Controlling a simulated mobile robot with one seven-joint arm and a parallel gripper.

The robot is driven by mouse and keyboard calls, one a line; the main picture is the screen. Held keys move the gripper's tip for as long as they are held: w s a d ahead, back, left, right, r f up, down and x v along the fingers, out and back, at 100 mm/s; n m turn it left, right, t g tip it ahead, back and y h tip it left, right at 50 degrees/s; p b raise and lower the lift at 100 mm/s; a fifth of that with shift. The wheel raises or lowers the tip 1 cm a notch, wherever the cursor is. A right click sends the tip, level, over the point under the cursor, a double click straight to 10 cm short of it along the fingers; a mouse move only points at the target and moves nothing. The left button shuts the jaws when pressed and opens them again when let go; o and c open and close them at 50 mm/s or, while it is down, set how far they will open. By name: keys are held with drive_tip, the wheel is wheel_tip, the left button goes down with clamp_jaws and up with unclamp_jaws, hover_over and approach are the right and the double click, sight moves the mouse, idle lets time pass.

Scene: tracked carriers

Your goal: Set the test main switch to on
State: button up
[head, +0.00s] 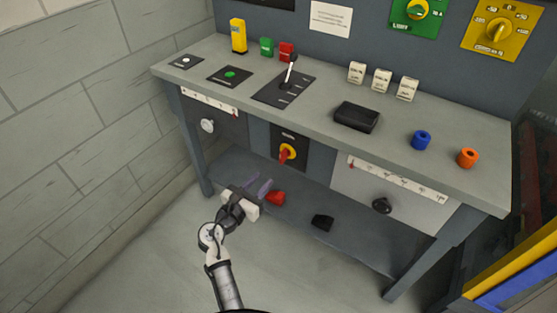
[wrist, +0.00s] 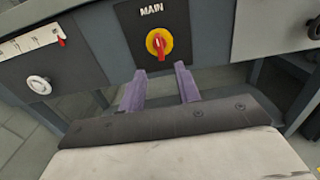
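The main switch is a red rotary handle on a yellow disc (wrist: 159,43), on a black plate marked MAIN (wrist: 152,12). It also shows in the head view (head: 287,152) on the front of the bench, below the top. In the wrist view its handle stands roughly upright; I cannot read any on or off marks. My gripper (wrist: 160,85) is open, with two purple fingers apart and nothing between them. It also shows in the head view (head: 262,188), below and left of the switch. The fingers point towards the panel and look clear of the handle.
A white slider scale (wrist: 30,42) and a round knob (wrist: 38,85) are left of the switch. A black knob (head: 381,205) is to the right. A red block (head: 276,198) and a black block (head: 322,221) lie on the lower shelf. The bench top (head: 330,85) overhangs the panels.

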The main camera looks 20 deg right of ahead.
sight(280, 159)
drive_tip(key=p+x, duration=0.1)
drive_tip(key=x, duration=0.9)
drive_tip(key=shift+w+d, duration=0.25)
drive_tip(key=shift+w, duration=0.1)
clamp_jaws()
